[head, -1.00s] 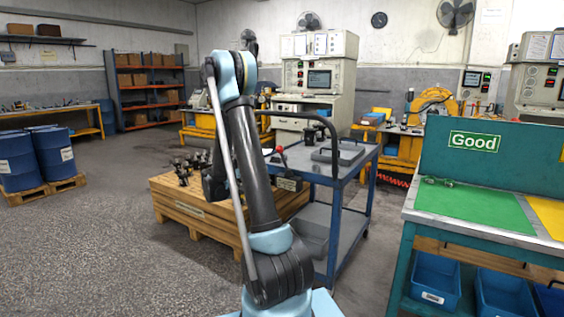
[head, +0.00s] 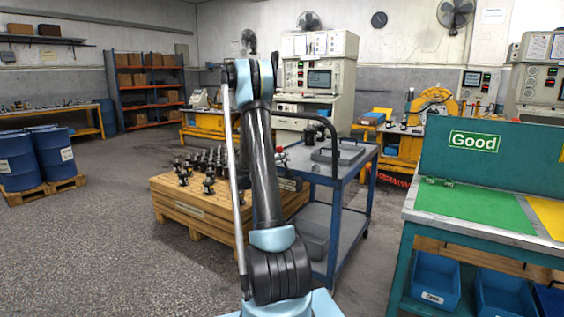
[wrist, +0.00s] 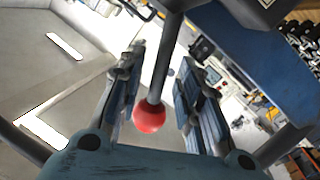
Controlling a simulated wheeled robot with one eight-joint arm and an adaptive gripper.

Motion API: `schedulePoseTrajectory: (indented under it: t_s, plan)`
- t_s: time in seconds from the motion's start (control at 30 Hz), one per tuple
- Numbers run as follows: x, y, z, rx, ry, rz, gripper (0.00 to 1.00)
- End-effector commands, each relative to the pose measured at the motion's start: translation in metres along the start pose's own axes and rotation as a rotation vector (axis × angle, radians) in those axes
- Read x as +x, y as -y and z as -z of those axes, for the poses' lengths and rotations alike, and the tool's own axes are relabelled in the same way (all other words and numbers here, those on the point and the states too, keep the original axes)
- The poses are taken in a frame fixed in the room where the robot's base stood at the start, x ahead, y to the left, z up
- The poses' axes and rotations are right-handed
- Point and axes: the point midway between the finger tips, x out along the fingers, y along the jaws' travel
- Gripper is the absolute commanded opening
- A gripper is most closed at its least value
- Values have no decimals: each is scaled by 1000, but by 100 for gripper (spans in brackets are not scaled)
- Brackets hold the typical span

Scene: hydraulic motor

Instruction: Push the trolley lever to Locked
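The trolley (head: 329,217) is a blue two-shelf cart with grey shelves and a black push handle, right of my arm in the head view. Its lever shows in the wrist view as a dark rod (wrist: 162,62) ending in a red ball knob (wrist: 149,116). In the head view a small red knob (head: 279,150) shows at the trolley's left end, beside my arm. My gripper (wrist: 160,68) is open, with one finger on each side of the lever. Gaps show beside the knob, so the fingers are not closed on it. My arm hides the gripper in the head view.
A wooden pallet stack (head: 192,211) with several dark parts stands left of the trolley. A teal workbench (head: 482,235) with a green "Good" area stands on the right. The trolley's black handle (head: 333,135) rises near my arm.

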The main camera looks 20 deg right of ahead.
Motion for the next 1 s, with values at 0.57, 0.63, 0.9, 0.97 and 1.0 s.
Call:
schedulePoseTrajectory:
  t_s: [0.57, 0.63, 0.9, 0.97, 1.0]
  plan:
    - [10, 0, 0, 0, 0, 1, 3]
    - [9, 0, 0, 0, 0, 1, 0]
    - [12, -2, -1, 9, 3, -1, 0]
    - [15, -6, -2, 18, 6, -4, 0]
    - [18, -8, -3, 26, 10, -6, 0]
